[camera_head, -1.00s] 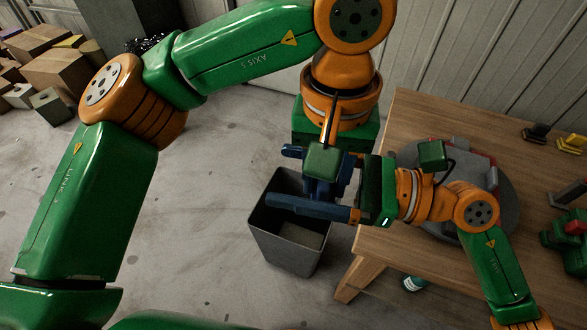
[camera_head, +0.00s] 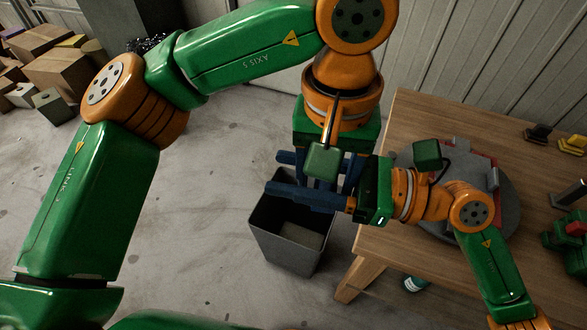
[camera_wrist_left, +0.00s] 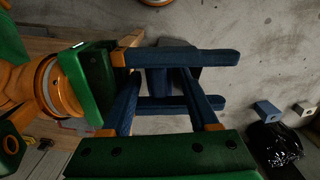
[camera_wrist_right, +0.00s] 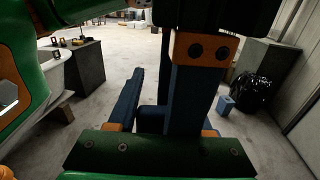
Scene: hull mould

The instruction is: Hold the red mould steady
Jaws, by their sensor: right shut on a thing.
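What shows of the red mould (camera_head: 483,154) is a red edge on a round grey turntable (camera_head: 510,200) on the table, largely hidden behind my right arm. Neither gripper is at it. My left gripper (camera_head: 342,183) points down left of the table, with its fingers apart, as the left wrist view (camera_wrist_left: 165,85) shows. My right gripper (camera_head: 272,172) points left across it, its two blue fingers on either side of the left gripper's fingers. The right wrist view also shows a left finger (camera_wrist_right: 187,100) between the right fingers. No mould part shows in either gripper.
A grey open bin (camera_head: 290,245) stands on the floor under the grippers. The wooden table (camera_head: 415,120) carries a yellow clamp (camera_head: 574,144) and a green tool (camera_head: 565,238). A bottle (camera_head: 413,284) is beneath it.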

